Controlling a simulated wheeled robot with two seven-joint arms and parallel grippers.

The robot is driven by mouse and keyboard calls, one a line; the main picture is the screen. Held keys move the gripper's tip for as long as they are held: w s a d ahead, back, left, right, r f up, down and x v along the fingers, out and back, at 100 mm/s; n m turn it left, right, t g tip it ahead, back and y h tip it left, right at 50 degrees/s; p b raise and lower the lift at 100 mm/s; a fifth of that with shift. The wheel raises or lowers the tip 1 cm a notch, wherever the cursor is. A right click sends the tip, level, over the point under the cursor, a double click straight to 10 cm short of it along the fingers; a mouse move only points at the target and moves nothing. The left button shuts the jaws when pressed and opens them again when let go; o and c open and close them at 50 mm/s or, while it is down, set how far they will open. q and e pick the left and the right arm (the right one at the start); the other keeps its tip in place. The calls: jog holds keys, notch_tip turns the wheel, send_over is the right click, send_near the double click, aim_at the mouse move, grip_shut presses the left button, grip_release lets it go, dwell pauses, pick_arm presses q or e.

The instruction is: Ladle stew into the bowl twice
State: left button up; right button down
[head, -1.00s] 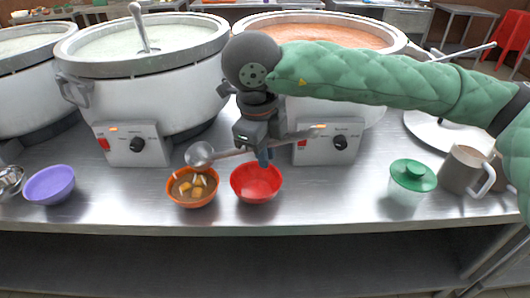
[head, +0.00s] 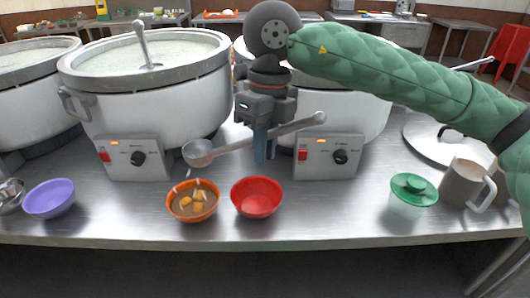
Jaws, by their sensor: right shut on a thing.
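My right gripper (head: 264,150) is shut on the handle of a metal ladle (head: 240,143). The ladle's round head (head: 198,152) hangs at the left, above and behind an orange bowl (head: 193,213). The orange bowl holds brown stew with yellowish chunks. A few pale bits show in the air between the ladle head and this bowl. A red bowl (head: 257,197) stands just right of it and looks empty. A pot (head: 141,100) of pale congee with a spoon in it stands behind at the left. Another pot (head: 345,112) is partly hidden by my right arm. My left gripper is not in view.
A purple bowl (head: 49,198) and metal bowls (head: 10,195) are at the left. A green-lidded container (head: 412,190), a grey mug (head: 466,184) and a large pot lid (head: 443,143) are at the right. The steel counter (head: 330,212) is clear in front of the right pot.

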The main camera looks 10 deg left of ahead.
dwell(0.4)
jog(key=shift+b, duration=0.35)
jog(key=shift+r+p, duration=0.6)
jog(key=shift+r, duration=1.9)
